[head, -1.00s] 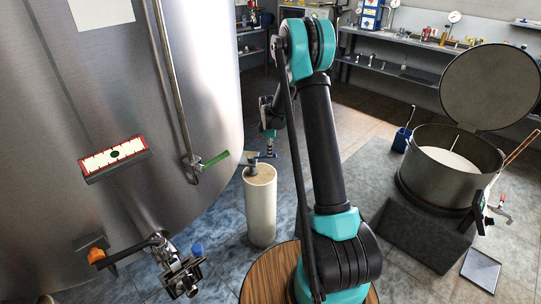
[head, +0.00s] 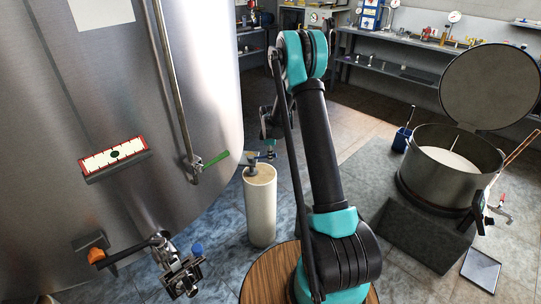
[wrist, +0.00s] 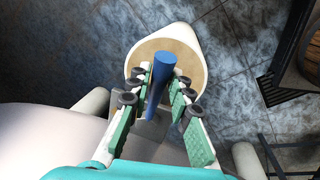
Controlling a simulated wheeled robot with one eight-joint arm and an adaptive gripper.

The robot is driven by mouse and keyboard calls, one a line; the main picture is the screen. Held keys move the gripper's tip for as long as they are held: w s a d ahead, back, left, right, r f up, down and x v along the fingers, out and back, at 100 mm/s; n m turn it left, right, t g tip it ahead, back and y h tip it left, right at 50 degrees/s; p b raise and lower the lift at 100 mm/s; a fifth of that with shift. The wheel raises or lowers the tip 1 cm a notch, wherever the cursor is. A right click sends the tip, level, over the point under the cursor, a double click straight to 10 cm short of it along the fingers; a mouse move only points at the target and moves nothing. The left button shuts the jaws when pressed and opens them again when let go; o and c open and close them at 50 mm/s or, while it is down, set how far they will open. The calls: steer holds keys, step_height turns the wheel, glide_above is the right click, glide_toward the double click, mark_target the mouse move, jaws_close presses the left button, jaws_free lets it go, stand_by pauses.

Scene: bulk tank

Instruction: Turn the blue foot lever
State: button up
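The blue foot lever (wrist: 162,75) is a round blue bar on top of a cream post (wrist: 190,45). In the head view the lever (head: 253,156) shows small at the top of that post (head: 260,208). My gripper (wrist: 160,82) is open over the post, with one green-padded finger on each side of the lever. The lever lies between the fingers; whether either pad touches it I cannot tell. In the head view my gripper (head: 268,153) is just above the post top, partly hidden behind my arm.
An open round vat (head: 450,185) stands on a grey plinth at right.

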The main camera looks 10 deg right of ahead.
steer(key=shift+s, duration=0.1)
jaws_close()
steer(key=shift+s+a+m+g+h, duration=0.15)
steer(key=shift+s+a+m, duration=0.3)
steer(key=shift+s+m, duration=0.45)
steer(key=shift+s+a+m+g+h, duration=0.1)
steer(key=shift+s+a+m+h, duration=0.3)
steer(key=shift+m, duration=0.85)
steer(key=shift+s+a+m+g+h, duration=0.1)
steer(key=shift+s+a+m, duration=0.45)
steer(key=shift+s+m, duration=0.45)
steer(key=shift+w, duration=0.1)
steer(key=o, duration=0.9)
jaws_free()
steer(key=shift+c, duration=0.2)
step_height(320, 180, up, 12)
steer(key=s+a, duration=0.1)
steer(key=shift+s+a, duration=0.3)
steer(key=shift+s, duration=0.05)
